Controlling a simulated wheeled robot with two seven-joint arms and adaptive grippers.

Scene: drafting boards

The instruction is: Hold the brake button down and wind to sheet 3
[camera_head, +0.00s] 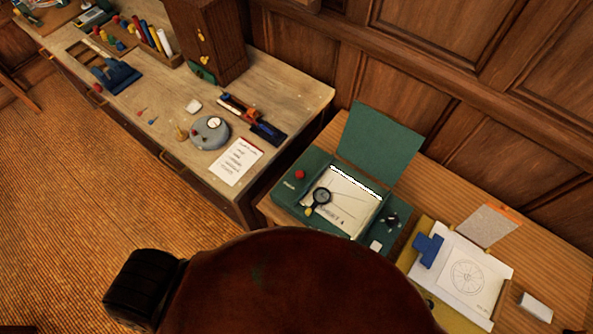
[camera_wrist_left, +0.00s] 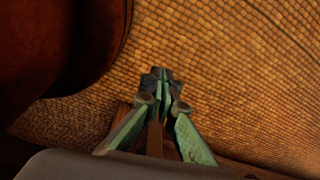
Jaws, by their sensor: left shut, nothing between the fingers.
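A green box (camera_head: 305,207) with its green lid (camera_head: 379,142) raised stands on the right-hand desk. A red button (camera_head: 300,174) is on its left part, with small pale lettering below. A white sheet (camera_head: 352,200) with drawn lines lies in its window; its label reads "SHEET", but its number is not clear. A dark crank or knob (camera_head: 392,219) is at the box's right. My left gripper (camera_wrist_left: 160,76) is shut and empty over the woven floor, away from the box. My right gripper is not in view.
A yellow board (camera_head: 412,254) with a blue clip (camera_head: 428,250) lies right of the box. The left desk (camera_head: 285,90) holds a round grey device (camera_head: 210,133), a written card (camera_head: 237,162) and tools.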

